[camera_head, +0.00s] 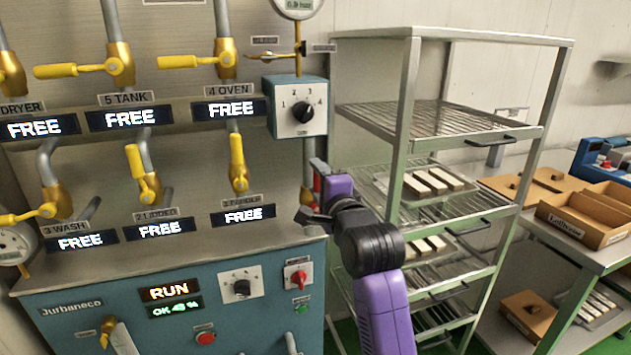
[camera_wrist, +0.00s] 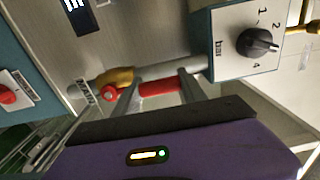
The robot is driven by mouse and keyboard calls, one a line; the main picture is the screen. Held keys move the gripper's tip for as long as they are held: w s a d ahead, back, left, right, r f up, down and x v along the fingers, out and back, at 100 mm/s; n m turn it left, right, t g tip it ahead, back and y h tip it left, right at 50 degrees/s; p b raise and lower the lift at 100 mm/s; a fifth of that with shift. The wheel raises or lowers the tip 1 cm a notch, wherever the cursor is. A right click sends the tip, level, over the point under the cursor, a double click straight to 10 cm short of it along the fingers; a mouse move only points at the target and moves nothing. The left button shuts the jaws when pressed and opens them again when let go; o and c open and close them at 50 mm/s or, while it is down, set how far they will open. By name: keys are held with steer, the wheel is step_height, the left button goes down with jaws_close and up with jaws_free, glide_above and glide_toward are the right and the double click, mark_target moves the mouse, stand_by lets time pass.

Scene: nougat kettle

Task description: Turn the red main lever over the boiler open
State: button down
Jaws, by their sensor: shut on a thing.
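The red main lever (camera_wrist: 160,88) shows in the wrist view with its round red hub (camera_wrist: 109,94) on a brass valve (camera_wrist: 116,77). Its handle lies roughly along the grey pipe. My gripper (camera_wrist: 160,92) is shut on the lever, with a dark finger at either end of the visible red part. In the head view my gripper (camera_head: 311,193) is at the right edge of the boiler panel, below the bar dial. Only a small red piece of the lever (camera_head: 317,184) shows there; my gripper hides the rest.
The bar dial box (camera_head: 299,107) is just above my gripper. Yellow-handled valves (camera_head: 238,162) with FREE displays fill the panel to the left. The boiler cabinet (camera_head: 90,285) has a RUN display (camera_head: 170,291) and a red switch (camera_head: 298,276). A metal rack (camera_head: 402,130) stands close to the right.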

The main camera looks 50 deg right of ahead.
steer(key=shift+d, duration=0.1)
steer(key=c, duration=0.6)
jaws_free()
steer(key=shift+c, duration=0.2)
steer(key=b+v, duration=0.1)
steer(key=v, duration=0.7)
steer(key=shift+w, duration=0.1)
